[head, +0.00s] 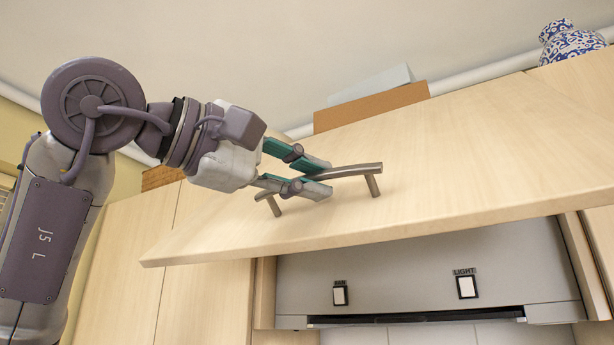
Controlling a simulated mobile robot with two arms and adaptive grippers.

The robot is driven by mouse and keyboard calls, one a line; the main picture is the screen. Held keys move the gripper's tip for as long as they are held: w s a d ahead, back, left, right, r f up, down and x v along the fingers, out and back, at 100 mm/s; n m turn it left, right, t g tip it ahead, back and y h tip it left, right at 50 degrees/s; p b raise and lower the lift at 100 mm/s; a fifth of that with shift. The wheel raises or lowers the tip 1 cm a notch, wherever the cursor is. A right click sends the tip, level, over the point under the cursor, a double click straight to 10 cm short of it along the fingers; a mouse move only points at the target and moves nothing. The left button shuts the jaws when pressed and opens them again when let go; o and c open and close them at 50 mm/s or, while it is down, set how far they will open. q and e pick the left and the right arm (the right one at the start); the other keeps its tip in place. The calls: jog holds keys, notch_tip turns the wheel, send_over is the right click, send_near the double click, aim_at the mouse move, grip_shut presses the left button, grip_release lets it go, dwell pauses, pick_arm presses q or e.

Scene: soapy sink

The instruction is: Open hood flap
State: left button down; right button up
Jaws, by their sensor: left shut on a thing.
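The hood flap (430,190) is a light wood panel, tilted outward with its lower edge away from the cabinet. A metal bar handle (357,170) is fixed near its lower edge. My left gripper (322,178) comes in from the left and is shut on the handle, with its green-padded fingers around the bar. Below the flap the grey range hood (410,265) is exposed, with a FAN switch (340,294) and a LIGHT switch (466,287). My right gripper is not in view.
Light wood cabinet doors (155,270) stand to the left of the flap. On top of the cabinets are brown boxes (370,107) and a blue-and-white patterned vase (570,42). A white pipe (480,75) runs behind them below the ceiling.

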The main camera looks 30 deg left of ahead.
pick_arm(q)
jog(key=c, duration=1.4)
grip_release()
jog(key=shift+s+a+r, duration=0.15)
jog(key=shift+a+r, duration=0.05)
jog(key=shift+r, duration=0.35)
jog(key=shift+o, duration=1.1)
jog(key=shift+d, duration=0.15)
jog(key=shift+o, duration=0.3)
jog(key=shift+w+f, duration=0.25)
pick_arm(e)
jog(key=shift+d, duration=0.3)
pick_arm(q)
jog(key=v, duration=1.2)
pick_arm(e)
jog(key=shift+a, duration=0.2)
pick_arm(q)
jog(key=shift+d, duration=0.1)
